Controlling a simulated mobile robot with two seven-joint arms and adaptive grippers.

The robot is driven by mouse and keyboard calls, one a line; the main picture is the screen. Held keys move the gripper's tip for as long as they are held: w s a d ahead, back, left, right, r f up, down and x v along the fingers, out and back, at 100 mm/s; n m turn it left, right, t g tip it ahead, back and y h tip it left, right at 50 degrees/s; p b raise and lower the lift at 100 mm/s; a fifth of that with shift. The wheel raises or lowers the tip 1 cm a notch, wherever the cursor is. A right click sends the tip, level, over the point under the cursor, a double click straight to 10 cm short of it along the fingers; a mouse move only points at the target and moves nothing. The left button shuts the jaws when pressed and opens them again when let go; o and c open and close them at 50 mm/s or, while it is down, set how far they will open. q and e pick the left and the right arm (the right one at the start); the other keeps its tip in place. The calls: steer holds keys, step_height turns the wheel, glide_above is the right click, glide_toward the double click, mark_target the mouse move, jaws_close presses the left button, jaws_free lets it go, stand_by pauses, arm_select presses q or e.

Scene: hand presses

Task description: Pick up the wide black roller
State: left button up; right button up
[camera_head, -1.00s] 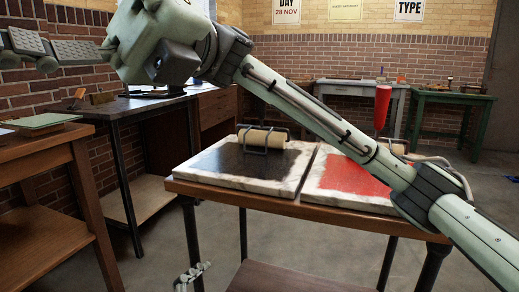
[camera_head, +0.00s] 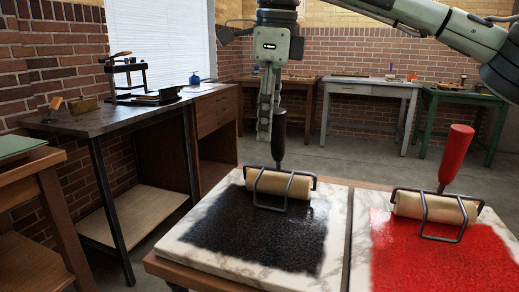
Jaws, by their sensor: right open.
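The wide black roller has a black upright handle (camera_head: 280,138), a dark wire frame and a pale tan cylinder (camera_head: 281,186). It rests at the back of the black-inked marble slab (camera_head: 205,245). My right gripper (camera_head: 265,132) hangs from above with its fingers pointing down, beside and in front of the handle in the picture. It is open and holds nothing. The fingers overlap the handle's left side, and I cannot tell whether they touch it. My left gripper is out of view.
A second roller with a red handle (camera_head: 455,153) stands on the red-inked slab (camera_head: 357,240) to the right. Both slabs lie on a wooden table (camera_head: 165,268). A dark workbench (camera_head: 95,120) with a small press (camera_head: 128,75) stands left. Floor is free behind.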

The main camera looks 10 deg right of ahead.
mark_target(277, 156)
steer(key=shift+s+d+r+h, duration=0.3)
steer(key=shift+d+r, duration=0.2)
steer(key=shift+r, duration=0.25)
steer(key=shift+d+f+n, duration=0.1)
steer(key=shift+d+n, duration=0.05)
steer(key=shift+n, duration=0.15)
steer(key=f, duration=0.7)
steer(key=shift+w+d+f, duration=0.2)
steer(key=shift+w+f, duration=0.15)
steer(key=c, duration=1.1)
jaws_close()
steer(key=shift+r, duration=0.15)
